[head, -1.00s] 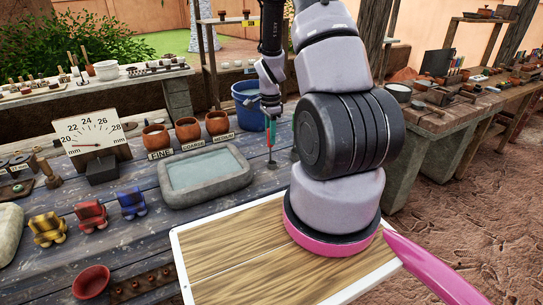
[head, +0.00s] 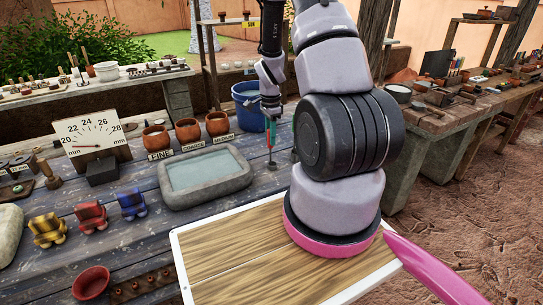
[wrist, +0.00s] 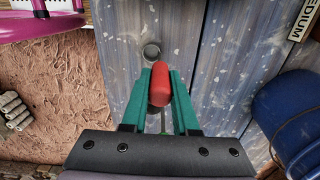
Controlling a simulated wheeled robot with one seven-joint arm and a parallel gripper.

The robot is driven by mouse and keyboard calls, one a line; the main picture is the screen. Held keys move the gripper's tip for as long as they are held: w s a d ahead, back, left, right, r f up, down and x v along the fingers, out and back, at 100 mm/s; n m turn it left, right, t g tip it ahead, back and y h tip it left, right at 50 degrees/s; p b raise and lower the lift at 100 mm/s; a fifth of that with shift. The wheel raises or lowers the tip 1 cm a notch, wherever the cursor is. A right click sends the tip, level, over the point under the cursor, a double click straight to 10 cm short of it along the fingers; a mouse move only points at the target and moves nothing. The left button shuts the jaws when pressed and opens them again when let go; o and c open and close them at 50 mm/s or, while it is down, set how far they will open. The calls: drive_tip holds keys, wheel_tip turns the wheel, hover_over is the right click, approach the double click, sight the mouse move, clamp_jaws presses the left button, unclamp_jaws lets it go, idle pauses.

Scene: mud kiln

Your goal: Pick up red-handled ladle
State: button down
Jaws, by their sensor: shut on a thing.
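The red-handled ladle shows in the wrist view as a red handle (wrist: 159,86) seen end-on, with a round grey metal end (wrist: 151,51) beyond it against the table. My gripper (wrist: 160,88) has green fingers, one on each side of the red handle, and is shut on it. In the head view the ladle (head: 270,141) hangs roughly upright below my gripper (head: 271,120), over the blue-grey table just right of the stone basin. I cannot tell whether the ladle's lower end touches the table.
A stone basin (head: 205,178) of water lies left of the ladle. Clay pots (head: 187,131) with labels stand behind it, and a blue bucket (head: 248,104) is close behind my gripper. A dial gauge (head: 91,134) and small coloured chairs (head: 90,216) are further left.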

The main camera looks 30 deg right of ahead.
drive_tip(key=shift+r, duration=0.1)
wheel_tip(320, 180, up, 10)
drive_tip(key=shift+f, duration=0.1)
idle(0.3)
idle(1.0)
